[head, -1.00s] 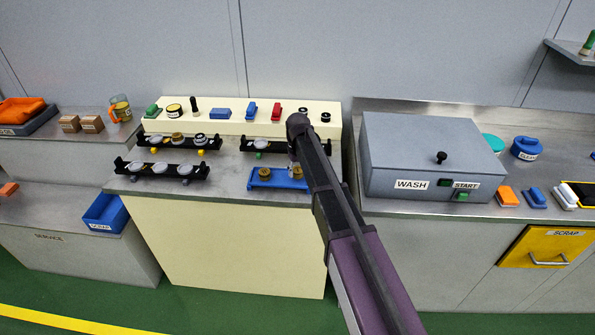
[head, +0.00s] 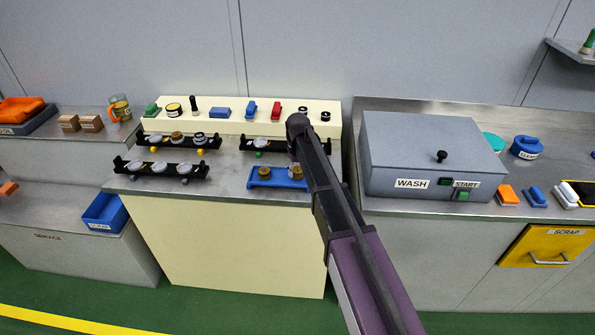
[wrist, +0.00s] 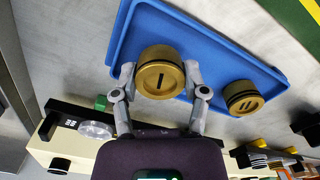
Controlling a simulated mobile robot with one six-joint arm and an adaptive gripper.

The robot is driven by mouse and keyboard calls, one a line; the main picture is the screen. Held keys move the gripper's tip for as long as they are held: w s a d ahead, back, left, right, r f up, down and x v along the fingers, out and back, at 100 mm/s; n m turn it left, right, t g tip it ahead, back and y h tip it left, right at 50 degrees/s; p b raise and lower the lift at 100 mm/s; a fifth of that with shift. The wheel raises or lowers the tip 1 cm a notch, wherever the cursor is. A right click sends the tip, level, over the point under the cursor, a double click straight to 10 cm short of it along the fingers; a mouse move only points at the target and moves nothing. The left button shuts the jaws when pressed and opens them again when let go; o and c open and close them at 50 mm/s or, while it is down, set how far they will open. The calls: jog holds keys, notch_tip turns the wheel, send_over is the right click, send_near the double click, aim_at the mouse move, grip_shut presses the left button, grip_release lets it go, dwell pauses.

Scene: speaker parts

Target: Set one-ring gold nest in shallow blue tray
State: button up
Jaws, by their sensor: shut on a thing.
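The one-ring gold nest (wrist: 160,73) is a round gold piece with a single dark bar on its top. My gripper (wrist: 160,72) is shut on it, one finger on each side. The nest is over the shallow blue tray (wrist: 215,55); I cannot tell whether it touches the tray floor. A second gold nest (wrist: 242,97), marked with two bars, sits at the tray's edge area in the wrist view. In the head view the blue tray (head: 278,184) is at the front right of the cream bench, and my arm partly covers its right end. The two-bar nest (head: 265,171) stands at its left.
Black racks (head: 160,170) with round parts stand left of the tray, and another rack (head: 262,147) stands behind it. The grey wash box (head: 435,155) stands to the right. Bare metal shows between the left racks and the tray.

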jog(key=shift+f+b, duration=0.6)
jog(key=shift+f, duration=0.1)
jog(key=o, duration=1.3)
